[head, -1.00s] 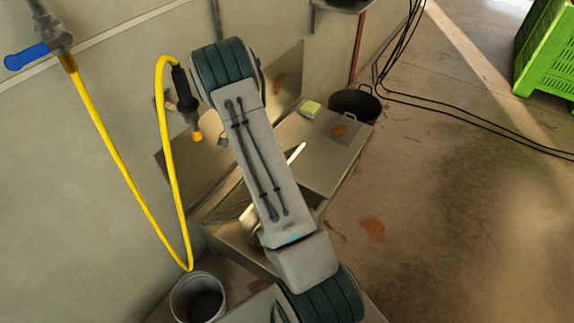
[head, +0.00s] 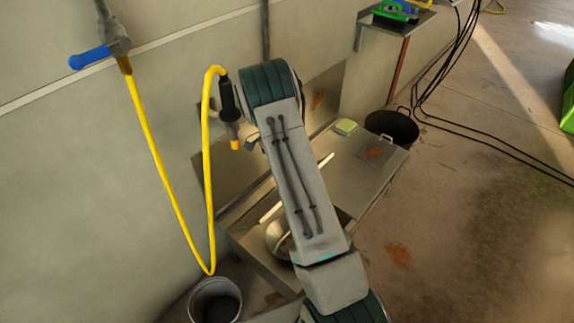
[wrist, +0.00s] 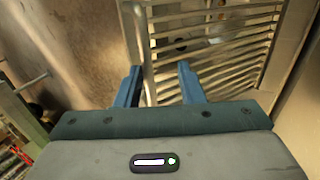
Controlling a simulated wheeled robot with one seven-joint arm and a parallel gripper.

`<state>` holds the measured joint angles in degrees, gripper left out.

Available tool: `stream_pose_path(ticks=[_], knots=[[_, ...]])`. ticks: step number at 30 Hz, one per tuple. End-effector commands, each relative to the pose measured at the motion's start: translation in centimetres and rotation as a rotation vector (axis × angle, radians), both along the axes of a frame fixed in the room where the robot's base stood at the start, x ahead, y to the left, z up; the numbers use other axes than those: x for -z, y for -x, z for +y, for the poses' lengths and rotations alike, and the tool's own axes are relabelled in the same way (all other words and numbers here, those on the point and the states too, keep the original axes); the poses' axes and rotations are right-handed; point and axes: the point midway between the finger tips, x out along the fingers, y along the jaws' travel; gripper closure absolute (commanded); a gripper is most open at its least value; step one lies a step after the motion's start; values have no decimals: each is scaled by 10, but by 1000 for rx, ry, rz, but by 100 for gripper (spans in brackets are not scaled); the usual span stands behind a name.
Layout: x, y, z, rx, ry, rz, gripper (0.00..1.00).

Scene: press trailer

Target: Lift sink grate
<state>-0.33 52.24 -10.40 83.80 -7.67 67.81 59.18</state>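The metal sink grate (wrist: 235,42), a frame with several parallel slats, fills the upper middle and right of the wrist view. My gripper (wrist: 158,78) is open in front of it, its two blue fingers apart. A long rounded metal bar at the grate's left side runs between the fingers, close to the left one, with a gap to the right finger. In the head view my arm hides the gripper and part of the steel sink (head: 262,262). A pale narrow bar shows across the basin, with a round metal bowl (head: 279,236) below it; I cannot tell whether the bar is the grate's edge.
A yellow hose (head: 150,155) hangs from the wall left of the sink, with a grey bucket (head: 216,300) below. A sponge (head: 345,127) lies on the steel counter (head: 340,165). A black pot (head: 393,124) stands beyond it. Open floor lies to the right.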

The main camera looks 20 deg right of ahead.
Motion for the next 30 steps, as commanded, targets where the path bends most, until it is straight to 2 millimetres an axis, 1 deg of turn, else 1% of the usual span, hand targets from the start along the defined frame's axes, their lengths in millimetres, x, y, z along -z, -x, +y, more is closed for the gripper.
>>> stream_pose_path(ticks=[9,17,20,23,26,27,30], knots=[[-3,0,-5,6,2,-2,67],[-4,0,-4,4,3,-1,67],[-8,0,-4,3,4,-2,67],[-19,0,-2,2,4,-3,67],[-38,-1,-2,2,4,-7,67],[-47,-1,-3,3,4,-6,67],[-59,15,-20,8,4,-2,67]])
